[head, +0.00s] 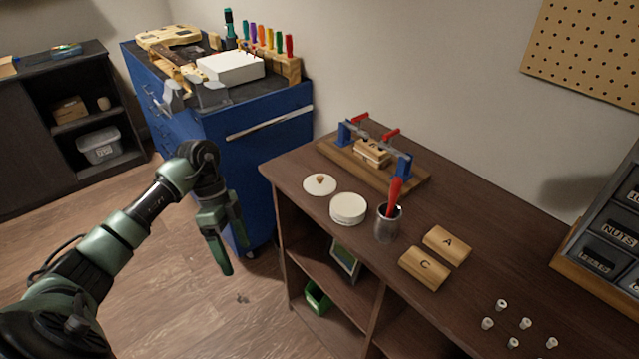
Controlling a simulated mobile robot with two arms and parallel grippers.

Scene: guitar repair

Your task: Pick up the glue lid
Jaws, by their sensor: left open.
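The glue lid (320,184), a flat cream disc with a small brown knob, lies on the brown workbench (479,250) near its left end. A round cream glue pot (348,208) stands just to the right of and in front of the lid, apart from it. My left gripper (232,262) is open and empty. It hangs pointing down in front of the blue cabinet, left of the bench and clear of the lid. My right gripper is out of the picture.
A grey cup (388,224) with a red-handled tool stands beside the pot. A clamp on a wooden board (372,164) is behind the lid. A blue cabinet (259,130) stands left.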

